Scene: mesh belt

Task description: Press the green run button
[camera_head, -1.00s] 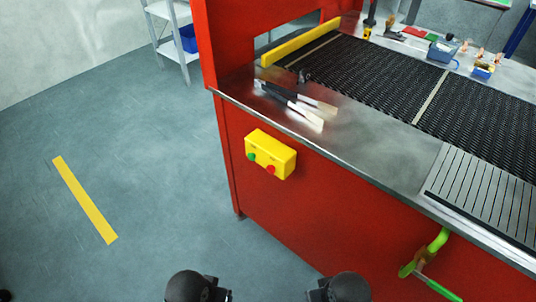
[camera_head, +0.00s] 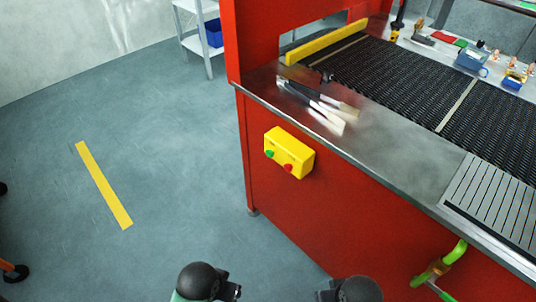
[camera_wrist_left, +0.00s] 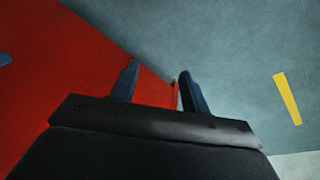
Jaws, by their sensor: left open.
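The green run button (camera_head: 269,154) sits on the left of the front face of a yellow control box (camera_head: 290,150), with a red button (camera_head: 288,168) to its right. The box is fixed to the red side panel of the belt machine (camera_head: 330,215). In the head view, dark parts of my two arms show at the bottom edge, well below the box, and no fingertips show there. In the left wrist view my left gripper (camera_wrist_left: 158,88) is open and empty, its two fingers apart, with the red panel and floor beyond. The button does not show in that view.
A steel counter edge (camera_head: 390,176) overhangs the panel above the box, with scraper-like tools (camera_head: 318,105) lying on it. A green-handled crank (camera_head: 440,268) sticks out at lower right. Open grey floor (camera_head: 60,240) lies left of the machine.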

